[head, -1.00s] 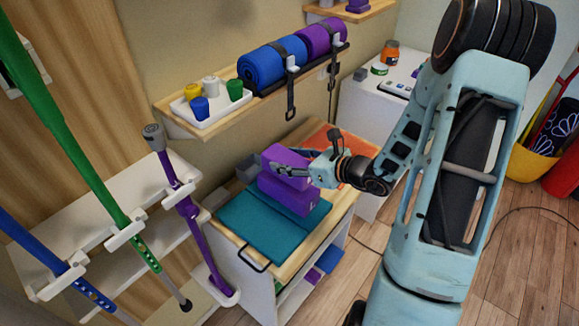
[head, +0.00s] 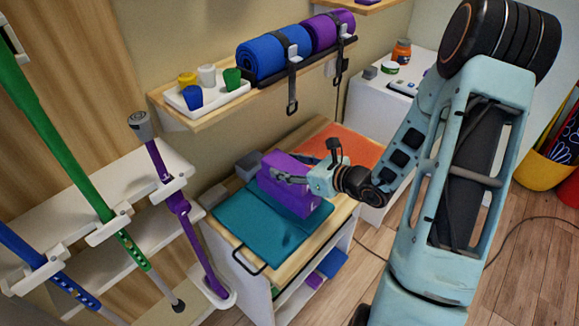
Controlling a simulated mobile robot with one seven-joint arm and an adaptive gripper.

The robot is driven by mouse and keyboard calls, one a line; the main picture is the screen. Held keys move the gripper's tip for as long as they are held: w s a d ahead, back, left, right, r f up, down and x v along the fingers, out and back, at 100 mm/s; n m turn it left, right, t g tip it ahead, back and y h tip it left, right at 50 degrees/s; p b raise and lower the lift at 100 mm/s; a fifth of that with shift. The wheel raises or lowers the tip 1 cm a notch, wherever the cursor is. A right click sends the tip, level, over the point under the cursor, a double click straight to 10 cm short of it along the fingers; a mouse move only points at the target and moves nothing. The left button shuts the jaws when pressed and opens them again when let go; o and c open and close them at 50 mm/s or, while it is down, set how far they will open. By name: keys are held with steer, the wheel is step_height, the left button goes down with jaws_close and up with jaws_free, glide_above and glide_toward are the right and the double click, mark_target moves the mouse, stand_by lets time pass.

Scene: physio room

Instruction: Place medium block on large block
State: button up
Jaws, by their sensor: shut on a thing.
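My gripper (head: 280,180) is shut on a purple block, the medium block, at the worktop. Purple foam block surface (head: 300,204) shows below and around the fingers, above the teal mat. The large block is also purple, and I cannot make out a clear edge between the two blocks. I cannot tell whether the held block touches the large one or how squarely it sits. The fingers and wrist hide part of the purple surfaces.
The blocks are by a folded teal mat (head: 262,238) on a wooden-topped cabinet. Grey blocks (head: 248,165) stand behind at left, and an orange mat (head: 350,148) lies at right. A wall shelf (head: 200,115) with rolled mats overhangs the back. Canes hang at left.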

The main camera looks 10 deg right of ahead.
steer(key=shift+f, duration=0.15)
steer(key=o, duration=1.2)
steer(key=shift+r, duration=0.3)
steer(key=v, duration=1.2)
steer(key=shift+s+f, duration=0.1)
steer(key=shift+f, duration=0.1)
